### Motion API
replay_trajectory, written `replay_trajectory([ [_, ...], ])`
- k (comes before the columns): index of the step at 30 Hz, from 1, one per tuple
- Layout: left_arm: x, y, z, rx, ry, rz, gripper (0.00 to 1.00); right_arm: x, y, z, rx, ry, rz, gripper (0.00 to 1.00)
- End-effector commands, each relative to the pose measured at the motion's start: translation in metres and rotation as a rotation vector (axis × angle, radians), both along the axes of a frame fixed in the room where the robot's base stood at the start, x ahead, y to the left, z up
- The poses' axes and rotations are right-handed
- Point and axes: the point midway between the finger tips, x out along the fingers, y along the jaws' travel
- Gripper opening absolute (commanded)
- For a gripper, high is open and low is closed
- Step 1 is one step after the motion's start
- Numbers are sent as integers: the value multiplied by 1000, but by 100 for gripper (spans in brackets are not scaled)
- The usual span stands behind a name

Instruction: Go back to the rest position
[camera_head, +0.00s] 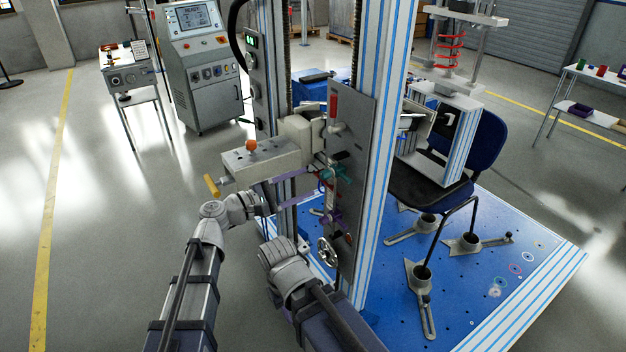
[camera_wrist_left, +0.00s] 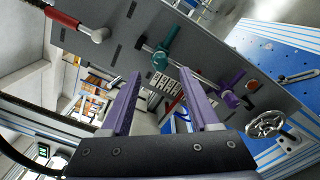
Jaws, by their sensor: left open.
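My left gripper (camera_head: 309,183) is open, with its two purple fingers apart and facing the grey upright panel (camera_head: 350,150). The left wrist view also shows its fingers (camera_wrist_left: 160,76), with nothing held between them. A teal handle (camera_wrist_left: 161,57) is on the panel just beyond the fingertips, and a purple handle (camera_wrist_left: 231,97) lies to the right of them. The red handle (camera_wrist_left: 66,20) is at the upper left. My right arm comes in at the bottom middle of the head view, below the left gripper; its fingers do not show.
A handwheel (camera_head: 327,252) sticks out low on the panel. A beige block with an orange knob (camera_head: 251,145) juts left above my left wrist. A blue chair (camera_head: 480,140) stands behind the striped column on the blue platform (camera_head: 480,300).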

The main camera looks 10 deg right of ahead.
Motion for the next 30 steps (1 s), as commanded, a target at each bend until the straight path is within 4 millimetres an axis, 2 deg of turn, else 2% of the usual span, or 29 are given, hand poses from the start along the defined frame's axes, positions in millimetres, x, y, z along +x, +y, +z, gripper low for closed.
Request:
replay_trajectory([
  [5,-4,11,0,0,0,0,62,0,0,0,0,0,0,30],
  [20,-7,13,-4,22,-10,-3,62,0,0,0,0,0,0,30],
  [23,-17,19,-23,130,-55,-23,62,0,0,0,0,0,0,30],
  [26,-34,35,-60,337,-134,-67,62,0,0,0,0,0,0,30],
  [30,-63,78,-123,697,-241,-177,62,0,0,0,0,0,0,30],
])
